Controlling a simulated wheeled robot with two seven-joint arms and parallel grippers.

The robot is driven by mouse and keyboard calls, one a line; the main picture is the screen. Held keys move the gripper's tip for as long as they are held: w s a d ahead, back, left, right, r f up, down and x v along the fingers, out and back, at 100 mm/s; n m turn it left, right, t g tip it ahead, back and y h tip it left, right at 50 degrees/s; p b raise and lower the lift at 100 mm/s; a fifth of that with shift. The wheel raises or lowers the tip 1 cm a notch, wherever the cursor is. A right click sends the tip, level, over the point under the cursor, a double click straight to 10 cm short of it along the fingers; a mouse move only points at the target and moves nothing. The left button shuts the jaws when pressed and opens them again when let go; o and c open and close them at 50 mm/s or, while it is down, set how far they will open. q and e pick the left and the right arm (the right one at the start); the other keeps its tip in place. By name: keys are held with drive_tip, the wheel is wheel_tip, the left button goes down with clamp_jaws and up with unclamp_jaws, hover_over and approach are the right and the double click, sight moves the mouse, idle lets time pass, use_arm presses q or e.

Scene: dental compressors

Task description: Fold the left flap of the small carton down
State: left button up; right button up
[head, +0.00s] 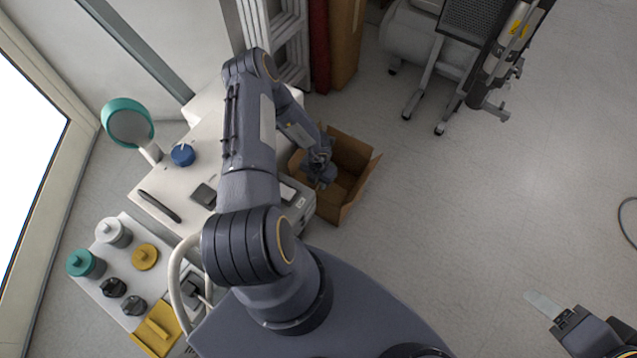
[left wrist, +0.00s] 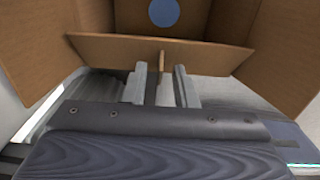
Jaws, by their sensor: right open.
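The small brown carton (head: 352,203) stands open on the floor, right of the white cabinet. In the left wrist view, its walls (left wrist: 225,18) rise around a blue disc, and a cardboard flap (left wrist: 110,48) crosses in front of my fingers. My left gripper (head: 322,172) is at the carton's left side, partly hiding its opening. In the left wrist view, the left gripper's fingertips (left wrist: 160,85) are a little apart at the flap, with a narrow brown strip between them. Whether they grip it is unclear. My right gripper (head: 543,304) is open, far from the carton at lower right.
The white cabinet (head: 190,135) left of the carton carries a blue knob (head: 182,155) and a teal-rimmed round mirror or lamp (head: 128,122). A tray of jars (head: 112,233) is at lower left. A wheeled compressor (head: 425,45) stands at the back. The floor right of the carton is clear.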

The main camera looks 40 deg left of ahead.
use_arm(q)
drive_tip(key=shift+f, duration=0.25)
drive_tip(key=shift+c, duration=0.2)
clamp_jaws()
drive_tip(key=shift+w+f+g+b, duration=0.35)
drive_tip(key=shift+w+g+b, duration=0.1)
drive_tip(key=shift+g+b, duration=0.35)
drive_tip(key=g+b, duration=0.1)
drive_tip(key=b, duration=0.1)
drive_tip(key=w+f+g+b, duration=0.1)
drive_tip(key=g+b, duration=0.1)
drive_tip(key=b, duration=0.1)
drive_tip(key=shift+w+a+f+h, duration=0.1)
drive_tip(key=shift+w+h, duration=0.1)
drive_tip(key=shift+h, duration=0.1)
drive_tip(key=shift+w+g+b, duration=0.2)
drive_tip(key=shift+g+b, duration=0.7)
drive_tip(key=shift+b, duration=0.3)
